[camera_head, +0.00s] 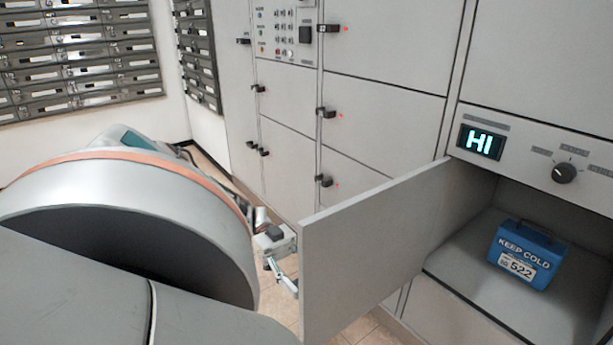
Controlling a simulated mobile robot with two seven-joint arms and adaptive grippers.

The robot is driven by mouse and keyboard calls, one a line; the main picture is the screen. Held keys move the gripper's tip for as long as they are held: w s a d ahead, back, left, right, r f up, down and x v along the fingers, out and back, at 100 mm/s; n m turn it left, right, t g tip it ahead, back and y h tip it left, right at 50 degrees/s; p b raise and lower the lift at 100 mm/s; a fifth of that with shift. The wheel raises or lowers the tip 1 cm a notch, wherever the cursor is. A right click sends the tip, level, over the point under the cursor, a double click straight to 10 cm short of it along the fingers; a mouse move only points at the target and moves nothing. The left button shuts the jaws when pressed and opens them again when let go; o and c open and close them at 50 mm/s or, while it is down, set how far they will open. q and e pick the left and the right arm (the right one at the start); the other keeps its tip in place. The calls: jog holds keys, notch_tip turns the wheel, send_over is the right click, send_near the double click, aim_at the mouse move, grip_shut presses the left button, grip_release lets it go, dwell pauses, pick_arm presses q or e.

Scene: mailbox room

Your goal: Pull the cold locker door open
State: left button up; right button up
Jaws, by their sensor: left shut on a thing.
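The cold locker door (375,255) is a grey panel that stands swung out from its compartment at the right, wide open. My left gripper (285,262) is at the door's outer edge, beyond my large arm link, and is shut on the door's handle side. The handle itself is mostly hidden behind the gripper and door edge. Inside the open cold locker (467,262) stands a blue box (525,256) labelled "KEEP COLD" and "522". My right gripper is not in view.
Above the opening is a panel with a lit display (480,142) reading "HI" and a black knob (564,173). Other grey locker doors (385,60) with black latches are shut. Metal mailboxes (80,50) line the left wall. Tiled floor shows below the door.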

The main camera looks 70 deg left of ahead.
pick_arm(q)
jog(key=shift+f, duration=0.1)
jog(key=o, duration=1.6)
jog(key=shift+o, duration=0.2)
jog(key=v, duration=0.7)
jog(key=shift+a, duration=0.25)
jog(key=shift+s, duration=0.1)
